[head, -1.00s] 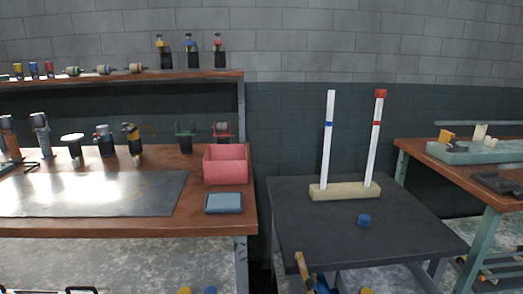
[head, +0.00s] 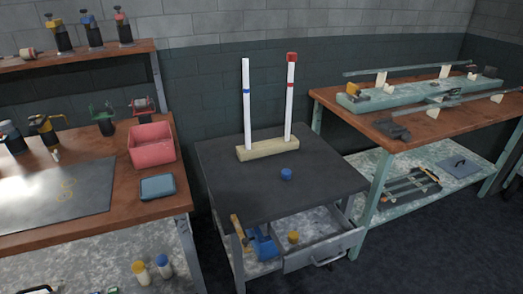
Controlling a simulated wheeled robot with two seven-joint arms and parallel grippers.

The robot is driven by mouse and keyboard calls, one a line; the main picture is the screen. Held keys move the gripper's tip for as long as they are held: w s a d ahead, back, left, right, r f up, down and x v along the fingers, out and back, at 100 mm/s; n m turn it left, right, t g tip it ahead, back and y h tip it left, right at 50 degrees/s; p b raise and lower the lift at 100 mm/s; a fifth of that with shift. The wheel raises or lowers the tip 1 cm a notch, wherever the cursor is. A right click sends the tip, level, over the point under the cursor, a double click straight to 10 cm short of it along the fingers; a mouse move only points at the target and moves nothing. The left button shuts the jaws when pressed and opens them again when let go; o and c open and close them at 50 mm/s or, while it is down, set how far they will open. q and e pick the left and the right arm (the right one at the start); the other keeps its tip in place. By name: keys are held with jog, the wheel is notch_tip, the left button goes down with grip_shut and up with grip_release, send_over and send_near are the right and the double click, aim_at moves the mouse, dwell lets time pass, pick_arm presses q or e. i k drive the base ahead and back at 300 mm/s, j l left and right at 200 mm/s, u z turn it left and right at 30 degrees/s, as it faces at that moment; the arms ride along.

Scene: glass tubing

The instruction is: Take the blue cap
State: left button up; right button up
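The blue cap (head: 287,174) sits on the dark top of a small table (head: 225,185), right of the middle and in front of a pale wooden block (head: 255,153). Two white tubes stand upright in the block. The left tube (head: 246,110) has a blue band and no cap on its top. The right tube (head: 289,105) has a red band and a red cap (head: 291,57) on its top. Neither of my grippers shows in the head view.
A bench at left holds a pink bin (head: 152,143) and a blue-grey pad (head: 157,187). A bench at right bears a green rack (head: 400,97). A drawer (head: 322,250) under the small table is pulled out. Dark floor (head: 400,260) is clear at front right.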

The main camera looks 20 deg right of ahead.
aim_at(286, 172)
jog(key=i+j+z, duration=0.1)
jog(key=i, duration=0.25)
jog(key=i+j+z, duration=0.15)
jog(key=i, duration=0.2)
jog(key=i+j+z, duration=0.1)
jog(key=i, duration=0.25)
jog(key=j, duration=0.1)
